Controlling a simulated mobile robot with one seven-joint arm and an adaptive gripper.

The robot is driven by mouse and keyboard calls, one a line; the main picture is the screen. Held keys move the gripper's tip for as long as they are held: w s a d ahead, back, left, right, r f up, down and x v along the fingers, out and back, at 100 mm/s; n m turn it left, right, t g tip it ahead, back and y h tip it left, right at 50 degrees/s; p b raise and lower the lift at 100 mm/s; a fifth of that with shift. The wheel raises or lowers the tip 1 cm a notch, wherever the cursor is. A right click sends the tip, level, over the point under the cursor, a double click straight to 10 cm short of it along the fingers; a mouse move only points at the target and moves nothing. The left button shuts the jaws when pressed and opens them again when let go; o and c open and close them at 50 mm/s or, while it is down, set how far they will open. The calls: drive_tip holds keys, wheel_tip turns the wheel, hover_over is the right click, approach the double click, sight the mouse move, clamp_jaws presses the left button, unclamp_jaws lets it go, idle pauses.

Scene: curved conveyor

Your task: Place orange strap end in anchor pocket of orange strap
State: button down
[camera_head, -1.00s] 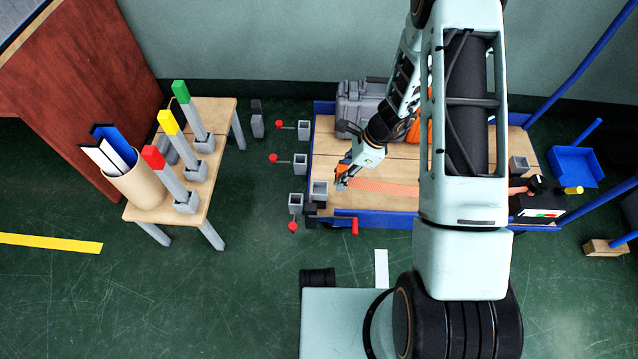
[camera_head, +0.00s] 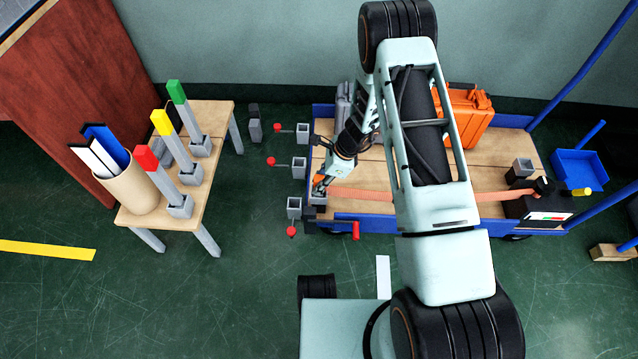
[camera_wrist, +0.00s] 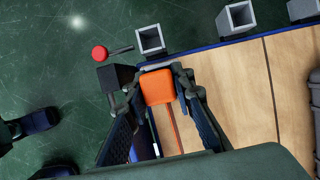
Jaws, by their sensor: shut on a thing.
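The orange strap (camera_head: 372,194) runs along the front of the cart deck from the black box (camera_head: 535,206) at right to my gripper (camera_head: 318,190). My gripper is shut on the orange strap end (camera_wrist: 157,87), which shows as an orange block between the fingers in the wrist view. In the head view my gripper is at the deck's front left corner, right at a grey anchor pocket (camera_head: 318,201). The strap end and fingers mostly hide this pocket. I cannot tell whether the end is inside it or above it.
Open grey sockets with red-knobbed levers line the cart's left edge: front (camera_head: 293,208), middle (camera_head: 299,164), back (camera_head: 302,133). A grey case (camera_head: 342,103) and an orange case (camera_head: 470,115) stand at the back of the deck. A small table (camera_head: 220,135) stands left.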

drive_tip(key=shift+f, duration=0.1)
drive_tip(key=c, duration=1.7)
unclamp_jaws()
drive_tip(key=shift+o, duration=0.2)
drive_tip(key=shift+r, duration=0.25)
drive_tip(key=p+v, duration=0.4)
drive_tip(key=v, duration=0.7)
drive_tip(key=shift+d+r, duration=0.15)
drive_tip(key=shift+r, duration=0.25)
